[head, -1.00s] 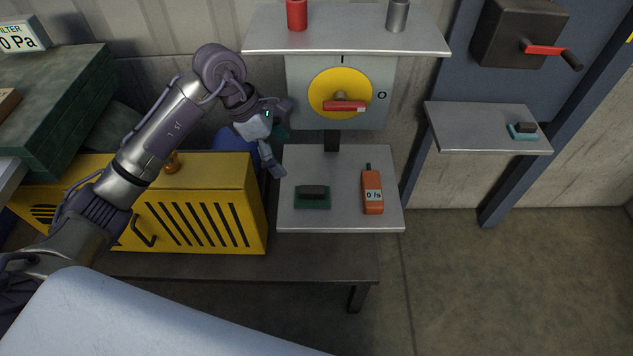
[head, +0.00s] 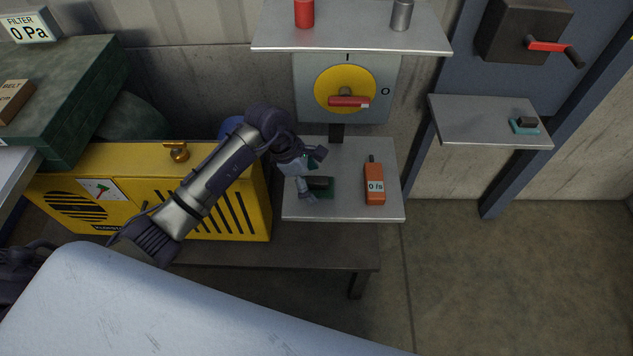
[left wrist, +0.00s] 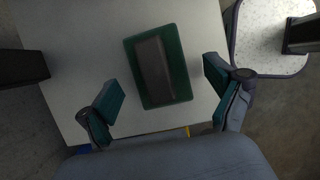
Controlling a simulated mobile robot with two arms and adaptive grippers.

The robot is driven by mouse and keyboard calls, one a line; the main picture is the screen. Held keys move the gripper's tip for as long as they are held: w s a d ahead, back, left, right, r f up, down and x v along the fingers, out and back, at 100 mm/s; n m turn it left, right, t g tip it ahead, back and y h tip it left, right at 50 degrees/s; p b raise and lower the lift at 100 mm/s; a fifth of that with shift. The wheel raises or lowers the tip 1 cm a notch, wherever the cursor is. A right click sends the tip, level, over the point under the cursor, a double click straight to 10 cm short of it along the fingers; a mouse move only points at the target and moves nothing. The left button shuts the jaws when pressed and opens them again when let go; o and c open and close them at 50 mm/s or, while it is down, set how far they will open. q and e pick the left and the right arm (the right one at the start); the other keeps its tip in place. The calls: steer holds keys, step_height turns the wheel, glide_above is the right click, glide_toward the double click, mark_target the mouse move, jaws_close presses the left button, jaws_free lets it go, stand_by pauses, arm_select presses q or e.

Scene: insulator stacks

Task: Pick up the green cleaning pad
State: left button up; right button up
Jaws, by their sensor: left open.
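The green cleaning pad (head: 328,192) has a dark grip block on top and lies flat on the grey shelf (head: 350,207) below the yellow dial. In the left wrist view the pad (left wrist: 183,72) shows whole, slightly tilted, on the pale shelf (left wrist: 75,50). My left gripper (head: 313,176) is over the pad's left part in the head view and hides some of it. In the left wrist view its two fingers (left wrist: 163,102) are spread wide, with the pad ahead of and between them. The fingers look apart from the pad. My right gripper is not in view.
An orange meter (head: 374,186) stands right of the pad on the same shelf. A yellow cabinet (head: 255,205) is at left. A teal pad (head: 524,126) lies on another shelf at right. An upper shelf (head: 350,38) overhangs behind, holding a red cylinder (head: 304,14).

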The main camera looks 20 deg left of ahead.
arm_select(q)
steer(key=shift+c, duration=0.4)
steer(key=c, duration=1.2)
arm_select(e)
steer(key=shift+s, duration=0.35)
arm_select(q)
steer(key=shift+o, duration=0.2)
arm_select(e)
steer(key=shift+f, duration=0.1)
